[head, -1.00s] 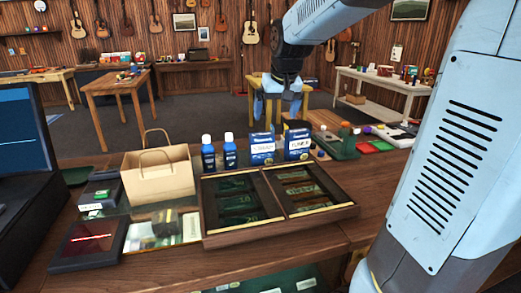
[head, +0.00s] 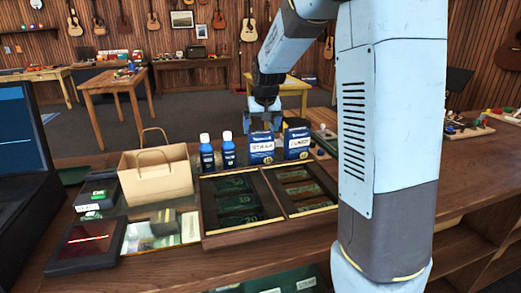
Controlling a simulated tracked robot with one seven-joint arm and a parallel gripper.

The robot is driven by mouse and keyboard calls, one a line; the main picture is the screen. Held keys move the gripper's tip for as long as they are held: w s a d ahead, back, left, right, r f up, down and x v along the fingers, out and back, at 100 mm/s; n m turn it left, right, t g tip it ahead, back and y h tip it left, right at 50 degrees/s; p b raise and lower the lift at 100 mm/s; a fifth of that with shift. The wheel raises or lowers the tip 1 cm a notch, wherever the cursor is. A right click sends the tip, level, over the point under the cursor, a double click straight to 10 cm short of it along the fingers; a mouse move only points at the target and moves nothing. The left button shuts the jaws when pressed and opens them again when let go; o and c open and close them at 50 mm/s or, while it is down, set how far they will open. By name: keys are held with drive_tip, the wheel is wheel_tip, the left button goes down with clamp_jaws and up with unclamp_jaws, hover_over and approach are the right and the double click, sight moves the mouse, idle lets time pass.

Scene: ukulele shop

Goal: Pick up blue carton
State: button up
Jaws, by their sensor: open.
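Two blue cartons with white labels stand upright on the counter behind the wooden tray: a left carton (head: 261,150) and a right carton (head: 297,144). The left label seems to read "STRAP"; the right one is hard to read. My gripper (head: 265,121) is open and points down just above or behind the top of the left carton. Its fingertips are small and dark here, and I cannot tell whether they touch the carton. Nothing shows held in it.
Two blue bottles (head: 207,155) stand left of the cartons. A paper bag (head: 157,175) stands further left. The compartmented wooden tray (head: 225,238) lies in front. A dark monitor (head: 22,160) is at far left. Bare counter (head: 475,165) lies to the right.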

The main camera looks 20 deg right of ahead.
sight(261, 133)
drive_tip(key=shift+x, duration=3.15)
drive_tip(key=shift+s, duration=0.2)
drive_tip(key=c, duration=0.8)
